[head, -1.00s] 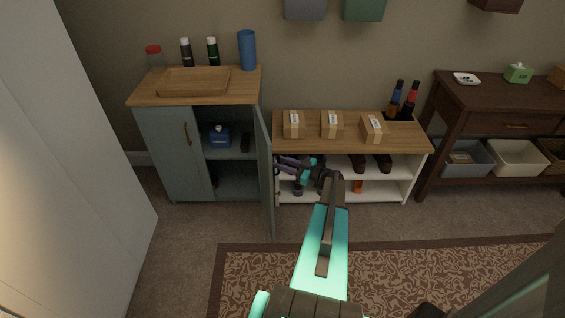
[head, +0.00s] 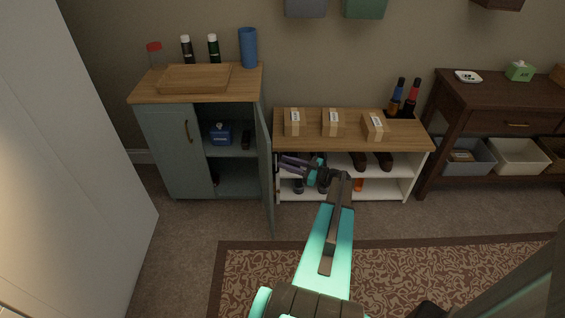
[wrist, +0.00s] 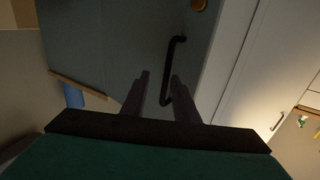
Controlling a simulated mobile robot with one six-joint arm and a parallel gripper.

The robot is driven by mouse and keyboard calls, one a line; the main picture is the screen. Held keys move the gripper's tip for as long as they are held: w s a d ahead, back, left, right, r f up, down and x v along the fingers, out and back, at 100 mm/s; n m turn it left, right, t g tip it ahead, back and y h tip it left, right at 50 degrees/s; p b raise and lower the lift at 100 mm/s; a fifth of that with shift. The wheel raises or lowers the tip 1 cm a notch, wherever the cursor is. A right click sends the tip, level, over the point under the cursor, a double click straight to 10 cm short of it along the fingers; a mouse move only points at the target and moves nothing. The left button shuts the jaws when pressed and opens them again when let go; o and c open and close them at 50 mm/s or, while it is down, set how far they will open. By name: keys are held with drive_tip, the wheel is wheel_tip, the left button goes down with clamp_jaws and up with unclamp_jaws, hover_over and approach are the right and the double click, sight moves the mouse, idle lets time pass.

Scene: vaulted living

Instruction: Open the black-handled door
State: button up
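The blue-grey cabinet's right door (head: 266,175) stands open, sticking out toward me and seen almost edge-on in the head view. In the wrist view its flat outer face (wrist: 105,40) fills the upper left, with a black bar handle (wrist: 172,68) near its edge. My gripper (head: 284,164) is at the right side of this door. In the wrist view its two dark fingers (wrist: 158,82) are apart, with the handle's lower end in the picture between or just beyond them. I cannot tell whether they touch it. Nothing is clearly held.
The cabinet's left door (head: 175,150) is shut and has a brass handle. A low shoe bench (head: 405,145) with boxes on top stands right of the open door. A pale tall panel (head: 60,170) borders the left. Carpet and a patterned rug (head: 245,280) lie in front.

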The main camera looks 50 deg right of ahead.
drive_tip(key=b+v, duration=0.1)
drive_tip(key=v, duration=1)
drive_tip(key=shift+d, duration=0.15)
drive_tip(key=shift+s, duration=0.15)
